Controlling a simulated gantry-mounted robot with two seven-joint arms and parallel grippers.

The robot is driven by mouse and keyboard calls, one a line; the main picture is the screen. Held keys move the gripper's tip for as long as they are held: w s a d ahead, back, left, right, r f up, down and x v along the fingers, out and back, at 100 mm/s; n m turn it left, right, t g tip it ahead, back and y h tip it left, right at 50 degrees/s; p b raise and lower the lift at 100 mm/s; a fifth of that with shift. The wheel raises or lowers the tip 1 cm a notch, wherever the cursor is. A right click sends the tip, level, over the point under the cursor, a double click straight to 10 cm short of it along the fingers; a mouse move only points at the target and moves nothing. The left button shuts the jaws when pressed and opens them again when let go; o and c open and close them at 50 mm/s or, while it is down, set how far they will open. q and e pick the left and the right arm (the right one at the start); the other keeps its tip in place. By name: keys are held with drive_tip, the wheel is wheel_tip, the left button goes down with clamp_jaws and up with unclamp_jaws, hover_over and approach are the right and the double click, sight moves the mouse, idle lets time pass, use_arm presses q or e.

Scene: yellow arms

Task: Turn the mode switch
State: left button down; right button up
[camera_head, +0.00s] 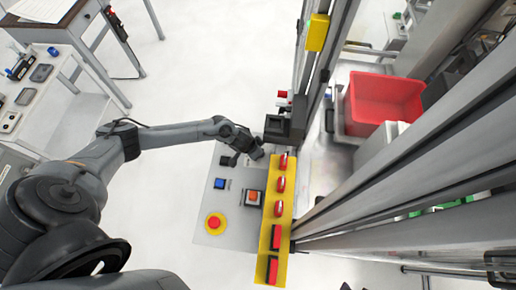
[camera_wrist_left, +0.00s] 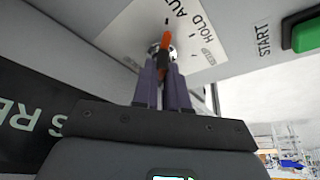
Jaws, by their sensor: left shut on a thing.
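The mode switch (camera_wrist_left: 166,42) is a small knob with an orange and black lever, on a white label plate (camera_wrist_left: 140,28) reading HOLD, AUTO and SETUP. My left gripper (camera_wrist_left: 166,68) has its two purple fingers closed on the lever from both sides. In the head view my left arm comes in from the left, and the gripper (camera_head: 257,152) is at the top right of the grey control panel (camera_head: 232,208). There the gripper hides the switch. My right gripper is not in view.
A green START button (camera_wrist_left: 304,34) is right of the switch. On the panel are a blue button (camera_head: 219,183), an orange button (camera_head: 253,197) and a red emergency stop (camera_head: 213,222). A yellow strip (camera_head: 267,238) with several red parts borders the panel's right. Metal posts stand beyond.

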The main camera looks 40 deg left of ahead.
use_arm(q)
drive_tip(key=shift+s+a+f+n+y, duration=0.15)
drive_tip(key=shift+f+n+y, duration=0.15)
drive_tip(key=shift+n, duration=0.2)
drive_tip(key=c, duration=1.3)
unclamp_jaws()
drive_tip(key=shift+o, duration=0.7)
drive_tip(key=shift+r, duration=0.1)
drive_tip(key=shift+r, duration=0.2)
drive_tip(key=shift+r, duration=0.2)
drive_tip(key=v, duration=1)
